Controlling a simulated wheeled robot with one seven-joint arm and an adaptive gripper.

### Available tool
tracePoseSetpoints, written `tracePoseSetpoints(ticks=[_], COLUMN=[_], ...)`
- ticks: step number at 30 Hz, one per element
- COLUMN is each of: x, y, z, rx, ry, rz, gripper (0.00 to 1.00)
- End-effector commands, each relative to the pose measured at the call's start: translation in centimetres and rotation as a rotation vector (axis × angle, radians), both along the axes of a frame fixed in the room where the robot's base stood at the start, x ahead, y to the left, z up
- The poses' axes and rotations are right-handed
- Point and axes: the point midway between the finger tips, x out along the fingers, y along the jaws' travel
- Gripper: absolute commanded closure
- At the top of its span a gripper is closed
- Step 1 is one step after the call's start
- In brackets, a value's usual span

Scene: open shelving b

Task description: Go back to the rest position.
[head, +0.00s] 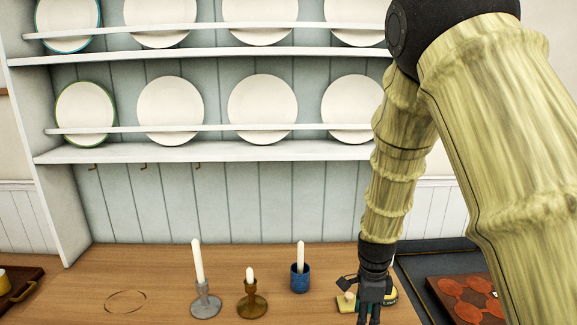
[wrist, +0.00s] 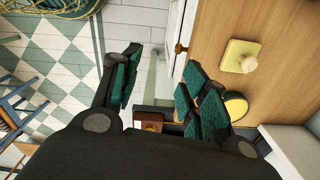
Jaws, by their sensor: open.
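My gripper (head: 371,308) hangs over the front right of the wooden counter (head: 130,265) in the head view. In the wrist view my gripper (wrist: 160,75) has its two dark green-padded fingers spread apart, with nothing held between them. A pale yellow block with a round knob (wrist: 240,57) stands on the counter beside the fingers in the wrist view. It also shows just left of my gripper in the head view (head: 345,302). A round green and yellow thing (wrist: 236,104) is partly hidden behind a finger.
A grey candlestick (head: 205,302), a brass candlestick (head: 252,302) and a blue cup with a candle (head: 300,279) stand left of my gripper. Shelves (head: 200,151) with several plates rise behind. A dark tray with red round shapes (head: 468,300) lies at right.

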Motion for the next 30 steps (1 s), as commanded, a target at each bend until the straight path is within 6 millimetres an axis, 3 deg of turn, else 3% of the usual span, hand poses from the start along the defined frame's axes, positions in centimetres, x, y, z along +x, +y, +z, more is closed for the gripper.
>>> tracePoseSetpoints(ticks=[8,14,21,30], x=[-2.3,-5.2,-11.7,-21.5], y=[-1.0,-1.9,-3.1,-3.7], z=[-5.3,-10.6,-19.3,-27.7], rx=[-0.017,-0.032,-0.045,-0.033], ry=[0.012,0.023,0.042,0.051], rz=[0.148,0.319,0.652,1.091], gripper=[0.56,0.56,0.56,0.56])
